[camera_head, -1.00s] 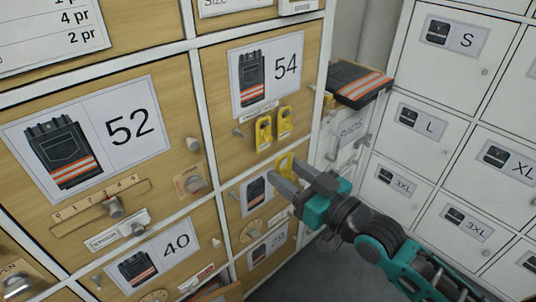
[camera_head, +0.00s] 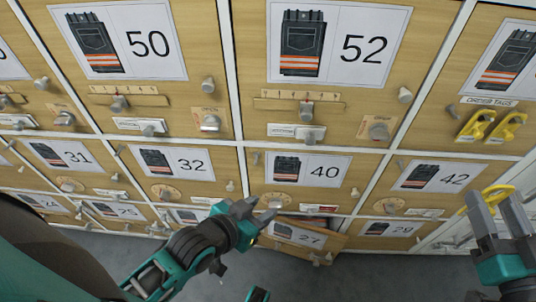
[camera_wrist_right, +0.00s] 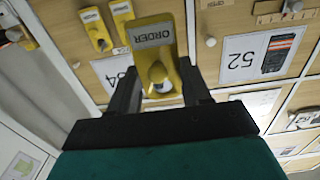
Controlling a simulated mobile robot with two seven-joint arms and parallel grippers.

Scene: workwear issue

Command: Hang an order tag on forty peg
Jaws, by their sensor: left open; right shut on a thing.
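The front labelled 40 (camera_head: 306,170) is at the middle of the head view. A small peg (camera_head: 256,159) sticks out at its upper left, and nothing visible hangs on it. My right gripper (camera_head: 489,196) is at the right, shut on a yellow order tag (camera_head: 496,192), apart from the cabinet. The tag (camera_wrist_right: 153,50) shows its ORDER label between the fingers in the right wrist view. My left gripper (camera_head: 256,212) is open and empty, below and left of label 40. Two more yellow tags (camera_head: 475,126) hang under an ORDER TAGS strip (camera_head: 490,101).
The front labelled 27 (camera_head: 300,236) is ajar and tilted below 40, close to my left gripper. Knobs, dials and a slider (camera_head: 306,109) stick out from the surrounding fronts. Grey floor (camera_head: 345,275) is free in front of the cabinet.

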